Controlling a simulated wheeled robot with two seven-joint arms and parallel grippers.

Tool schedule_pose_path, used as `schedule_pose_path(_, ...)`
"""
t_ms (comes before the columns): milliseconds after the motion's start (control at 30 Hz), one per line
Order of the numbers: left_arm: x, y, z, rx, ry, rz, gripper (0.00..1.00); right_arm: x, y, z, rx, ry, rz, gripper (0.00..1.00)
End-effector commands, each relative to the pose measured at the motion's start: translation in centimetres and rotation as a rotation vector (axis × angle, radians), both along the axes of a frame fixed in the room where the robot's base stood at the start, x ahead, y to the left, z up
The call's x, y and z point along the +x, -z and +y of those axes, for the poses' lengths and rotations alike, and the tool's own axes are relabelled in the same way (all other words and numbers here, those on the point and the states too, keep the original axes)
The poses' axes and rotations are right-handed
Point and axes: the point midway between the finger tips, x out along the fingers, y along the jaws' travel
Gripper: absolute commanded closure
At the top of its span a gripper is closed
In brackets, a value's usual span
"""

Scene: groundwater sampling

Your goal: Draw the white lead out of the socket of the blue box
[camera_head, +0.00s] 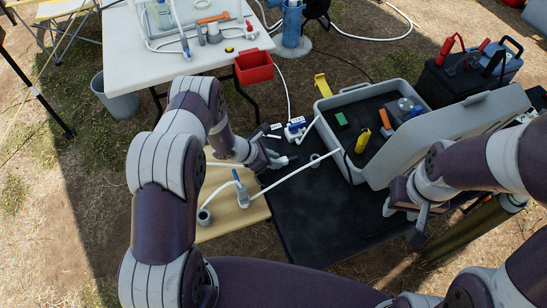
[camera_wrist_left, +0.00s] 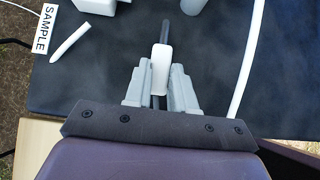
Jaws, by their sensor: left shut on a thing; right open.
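The blue box (camera_head: 294,128) with white sockets stands on the dark mat, near the left corner of the grey case. White cords run close to it. I cannot tell which enter its sockets. My left gripper (camera_head: 279,160) is in front of the blue box, apart from it. In the left wrist view, my left gripper (camera_wrist_left: 160,88) is shut on a small white plug-like piece (camera_wrist_left: 160,66) with a thin dark rod or cord along it. I cannot see clearly whether it belongs to the white lead. My right gripper (camera_head: 404,221) is open and empty right of the mat.
The grey case (camera_head: 322,108) holds tools. A dark mat (camera_head: 310,225) has free room in front. A wooden board (camera_head: 218,222) carries grey fittings. A red bin (camera_head: 253,67) hangs by the white table (camera_head: 120,45). A white cord (camera_wrist_left: 246,60) lies right of my left gripper.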

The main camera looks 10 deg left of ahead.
Motion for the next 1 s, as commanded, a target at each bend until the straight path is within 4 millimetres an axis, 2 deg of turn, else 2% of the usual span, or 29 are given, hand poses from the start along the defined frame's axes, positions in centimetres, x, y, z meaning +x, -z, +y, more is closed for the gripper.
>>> schedule_pose_path(800,0.0,1.0,0.0,0.0,0.0,0.0,1.0,0.0,1.0,0.0,0.0,0.0,0.0,0.57)
schedule_pose_path(833,0.0,0.8,0.0,0.0,-0.001,-0.001,0.66,0.0,0.8,0.0,0.0,0.0,0.0,0.57)
schedule_pose_path(900,0.0,0.8,0.0,0.0,0.0,0.0,0.46,0.0,0.8,0.0,0.0,0.0,0.0,0.57)
schedule_pose_path(1000,0.0,0.8,0.0,0.0,0.0,0.0,0.46,0.0,0.8,0.0,0.0,0.0,0.0,0.57)
